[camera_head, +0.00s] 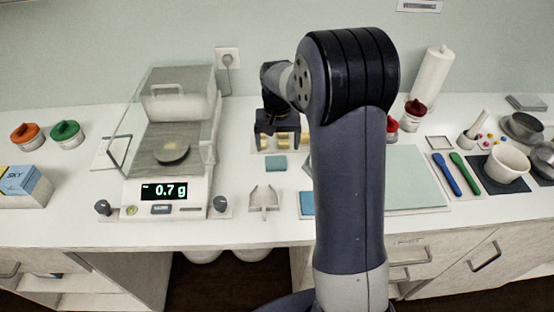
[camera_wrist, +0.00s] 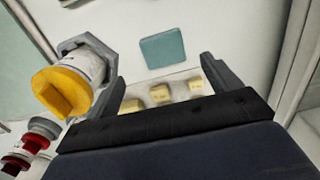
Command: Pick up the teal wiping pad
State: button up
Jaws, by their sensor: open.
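The teal wiping pad (camera_head: 276,163) lies flat on the white counter, right of the balance. It also shows as a teal square in the wrist view (camera_wrist: 163,49), just beyond the space between the fingers. My gripper (camera_head: 278,141) is above the counter, behind the pad in the head view. In the wrist view my gripper (camera_wrist: 164,69) has its fingers wide apart, with nothing held between them. The pad is apart from both fingers and fully visible in the wrist view.
A tray (camera_wrist: 181,84) with cream-yellow blocks (camera_wrist: 160,93) lies below the gripper. A yellow-lidded jar (camera_wrist: 75,75) stands close to the left finger. The glass-shielded balance (camera_head: 168,150) reads 0.7 g.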

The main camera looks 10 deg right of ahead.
aim_at(276, 161)
jog(key=shift+a+f+p, duration=0.15)
jog(key=shift+f+p, duration=0.3)
jog(key=shift+f, duration=1.2)
jog(key=shift+a+f+p, duration=0.1)
jog(key=shift+f+p, duration=0.3)
jog(key=shift+f, duration=1.25)
jog(key=c, duration=1.2)
jog(key=shift+o, duration=0.2)
jog(key=shift+r, duration=0.1)
notch_tip(276, 161, up, 10)
jog(key=b, duration=0.1)
jog(key=shift+b, duration=0.35)
